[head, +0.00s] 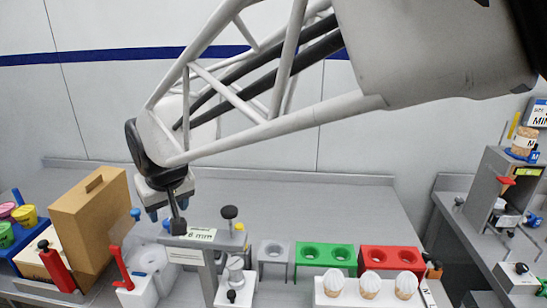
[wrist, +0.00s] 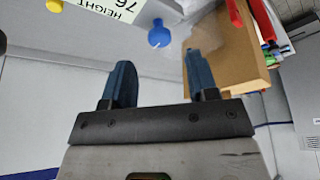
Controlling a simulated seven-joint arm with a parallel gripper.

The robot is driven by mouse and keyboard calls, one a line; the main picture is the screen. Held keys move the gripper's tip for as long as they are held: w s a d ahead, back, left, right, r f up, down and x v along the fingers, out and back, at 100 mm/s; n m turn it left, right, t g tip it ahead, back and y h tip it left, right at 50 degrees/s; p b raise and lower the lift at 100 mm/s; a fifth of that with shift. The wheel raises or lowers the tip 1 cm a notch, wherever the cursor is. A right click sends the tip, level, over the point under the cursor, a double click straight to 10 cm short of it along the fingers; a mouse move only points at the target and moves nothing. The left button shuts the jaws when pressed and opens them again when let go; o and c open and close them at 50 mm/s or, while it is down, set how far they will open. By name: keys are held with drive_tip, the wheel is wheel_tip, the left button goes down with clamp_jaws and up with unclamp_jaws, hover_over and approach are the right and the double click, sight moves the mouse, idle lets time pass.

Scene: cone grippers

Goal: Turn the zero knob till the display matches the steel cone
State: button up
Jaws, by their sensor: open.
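My gripper (head: 165,216) hangs in front of the left end of a grey gauge post (head: 208,272), its blue fingers apart and empty. In the wrist view the two fingers (wrist: 160,82) are also apart, with nothing between them. The display (head: 202,234) on the gauge ends in "8 mm"; its left part is hidden. The wrist view shows part of a label (wrist: 115,8) reading "HEIGHT" and "76". A round blue knob (wrist: 159,35) lies beyond the fingertips, apart from them. I cannot tell which knob is the zero knob, nor identify the steel cone.
Grey (head: 274,248), green (head: 342,266) and red (head: 408,268) stands are right of the post. The bench behind the stands is clear.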

sight(168, 221)
drive_tip(key=shift+x, duration=2.45)
drive_tip(key=c, duration=0.9)
drive_tip(key=shift+n, duration=0.7)
drive_tip(key=shift+n+g+y, duration=0.3)
drive_tip(key=shift+n+g, duration=0.1)
drive_tip(key=shift+n, duration=0.2)
